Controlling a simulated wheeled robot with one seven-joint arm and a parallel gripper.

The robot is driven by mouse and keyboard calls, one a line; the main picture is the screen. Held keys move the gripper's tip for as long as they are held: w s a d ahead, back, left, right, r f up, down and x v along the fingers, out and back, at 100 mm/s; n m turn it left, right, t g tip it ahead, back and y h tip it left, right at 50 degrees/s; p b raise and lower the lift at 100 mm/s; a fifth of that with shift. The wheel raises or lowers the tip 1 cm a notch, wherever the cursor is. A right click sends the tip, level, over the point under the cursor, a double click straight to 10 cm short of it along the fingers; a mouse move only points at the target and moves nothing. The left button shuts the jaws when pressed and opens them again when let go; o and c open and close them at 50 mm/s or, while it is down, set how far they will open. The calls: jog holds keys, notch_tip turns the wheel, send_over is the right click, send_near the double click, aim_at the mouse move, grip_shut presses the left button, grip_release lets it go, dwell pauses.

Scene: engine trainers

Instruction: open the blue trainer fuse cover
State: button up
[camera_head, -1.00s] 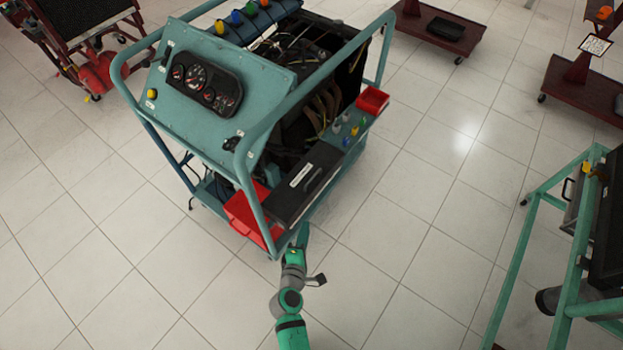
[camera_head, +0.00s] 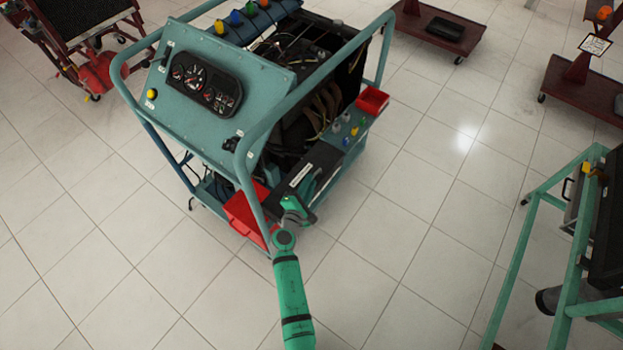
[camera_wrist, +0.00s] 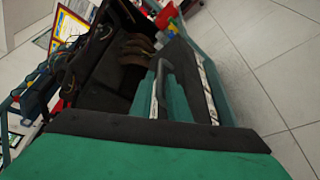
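The blue trainer (camera_head: 210,125) stands on the floor with its gauge panel facing up left. Its fuse cover (camera_head: 322,156) is a black lid with a white label, on the near right side beside a red bin. The cover (camera_wrist: 192,75) also shows in the wrist view, with a dark bar handle (camera_wrist: 166,68). My gripper (camera_head: 312,182) is over the cover. In the wrist view, its green fingers (camera_wrist: 162,75) are apart, one on each side of the handle. I cannot tell if they touch it. The cover looks closed; my gripper hides part of it.
A red bin (camera_head: 243,212) sits just left of the cover, and a small red bin (camera_head: 371,100) is at the far end. Coloured knobs (camera_head: 345,130) lie beyond the cover. A trainer rail (camera_head: 250,165) runs close to my arm. Floor to the right (camera_head: 420,220) is clear.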

jog(key=shift+x, duration=1.4)
grip_shut()
dwell(0.5)
